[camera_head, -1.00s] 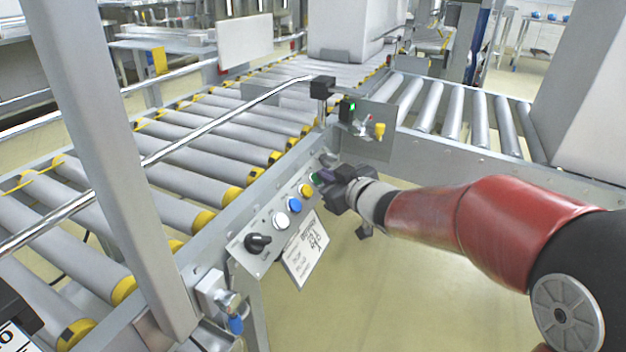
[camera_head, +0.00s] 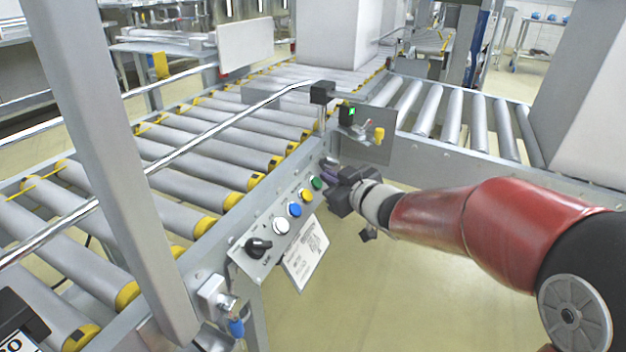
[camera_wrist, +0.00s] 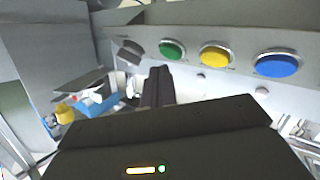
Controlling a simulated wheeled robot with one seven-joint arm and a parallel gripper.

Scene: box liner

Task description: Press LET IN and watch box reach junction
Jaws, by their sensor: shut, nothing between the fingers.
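A panel of controls runs along the near conveyor rail: a black knob (camera_head: 258,246), a white button (camera_head: 281,227), a blue button (camera_head: 295,210), a yellow button (camera_head: 306,195) and a green button (camera_head: 317,183). I cannot read which is LET IN. My gripper (camera_head: 330,172) is shut and empty, just beyond the green button and apart from it. In the wrist view its dark fingers (camera_wrist: 157,86) point at the panel below the green button (camera_wrist: 172,50). A large pale box (camera_head: 338,38) stands on the far rollers where the lines meet; its top is cut off.
A green-lit unit (camera_head: 350,112) and a bracket with a yellow knob (camera_head: 379,134) stand close beyond my gripper. The near rollers (camera_head: 190,160) are empty. Another large box (camera_head: 590,110) stands at the right, by the empty side rollers (camera_head: 453,115).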

